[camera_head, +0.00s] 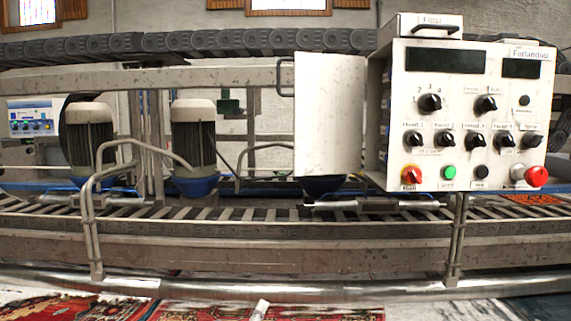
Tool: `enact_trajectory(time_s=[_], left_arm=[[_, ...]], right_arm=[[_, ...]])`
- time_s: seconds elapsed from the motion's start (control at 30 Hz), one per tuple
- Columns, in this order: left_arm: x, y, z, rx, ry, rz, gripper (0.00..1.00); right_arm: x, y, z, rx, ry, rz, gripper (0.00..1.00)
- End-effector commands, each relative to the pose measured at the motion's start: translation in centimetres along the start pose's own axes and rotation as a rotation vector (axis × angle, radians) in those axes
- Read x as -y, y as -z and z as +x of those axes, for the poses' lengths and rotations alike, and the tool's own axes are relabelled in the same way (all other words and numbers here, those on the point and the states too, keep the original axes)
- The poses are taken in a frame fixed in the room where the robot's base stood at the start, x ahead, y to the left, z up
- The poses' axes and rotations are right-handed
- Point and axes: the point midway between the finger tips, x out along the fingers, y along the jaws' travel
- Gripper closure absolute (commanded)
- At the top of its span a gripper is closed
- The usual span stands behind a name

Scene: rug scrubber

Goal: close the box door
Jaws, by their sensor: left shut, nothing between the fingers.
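The control box (404,152) is off-white, with dials, buttons and two dark displays on its front. Its door (330,115) is a plain white panel standing open at the box's left side, swung out to the left. A dark handle (285,78) sits on the door's left edge. A dark gap shows between door and box front. My left gripper (260,309) seems to be the small pale piece at the bottom edge, shut and empty, well below the door and apart from it. Most of it is out of frame. My right gripper is not in view.
A slatted conveyor (200,216) with a metal frame runs across below the box. Bent metal rails (90,215) stand in front of it. Two motors (194,140) stand at the left. A small labelled lid with a handle (435,28) tops the box. Rugs (60,305) lie below.

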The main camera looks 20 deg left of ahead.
Motion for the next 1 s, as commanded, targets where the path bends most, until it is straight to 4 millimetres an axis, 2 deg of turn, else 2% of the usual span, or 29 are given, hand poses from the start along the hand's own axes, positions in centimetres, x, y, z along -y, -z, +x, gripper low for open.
enact_trajectory(time_s=[0.03, 0.1, 0.2, 0.3, 0.4, 0.53, 0.6, 0.7, 0.83, 1.0], left_arm=[[3.6, -1.5, 2.3, -0.003, 0.109, 0.167, 1.0], [8.5, -3.0, 4.8, -0.006, 0.265, 0.446, 1.0], [15.2, -5.1, 7.5, 0.01, 0.473, 0.884, 1.0], [20.6, -7.3, 9.2, 0.04, 0.642, 1.326, 1.0], [24.4, -10.2, 10.1, 0.066, 0.768, 1.749, 1.0], [27.0, -14.3, 10.5, 0.067, 0.865, 2.182, 1.0], [27.7, -16.2, 10.3, 0.054, 0.895, 2.343, 1.0], [28.2, -18.1, 10.1, 0.034, 0.922, 2.485, 1.0], [28.4, -18.7, 10.2, 0.02, 0.939, 2.549, 1.0], [29.1, -17.4, 11.8, 0.021, 0.942, 2.546, 1.0]], right_arm=[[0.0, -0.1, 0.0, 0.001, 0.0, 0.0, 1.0], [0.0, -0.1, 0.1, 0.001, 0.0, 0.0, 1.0], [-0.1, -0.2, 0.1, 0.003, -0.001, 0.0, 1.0], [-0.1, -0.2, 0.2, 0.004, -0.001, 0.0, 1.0], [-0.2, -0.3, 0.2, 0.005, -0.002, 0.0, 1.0], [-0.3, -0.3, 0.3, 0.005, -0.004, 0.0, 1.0], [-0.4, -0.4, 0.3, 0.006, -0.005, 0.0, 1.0], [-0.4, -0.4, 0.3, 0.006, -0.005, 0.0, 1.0], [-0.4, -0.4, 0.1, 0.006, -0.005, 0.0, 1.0], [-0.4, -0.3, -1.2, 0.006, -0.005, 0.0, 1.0]])
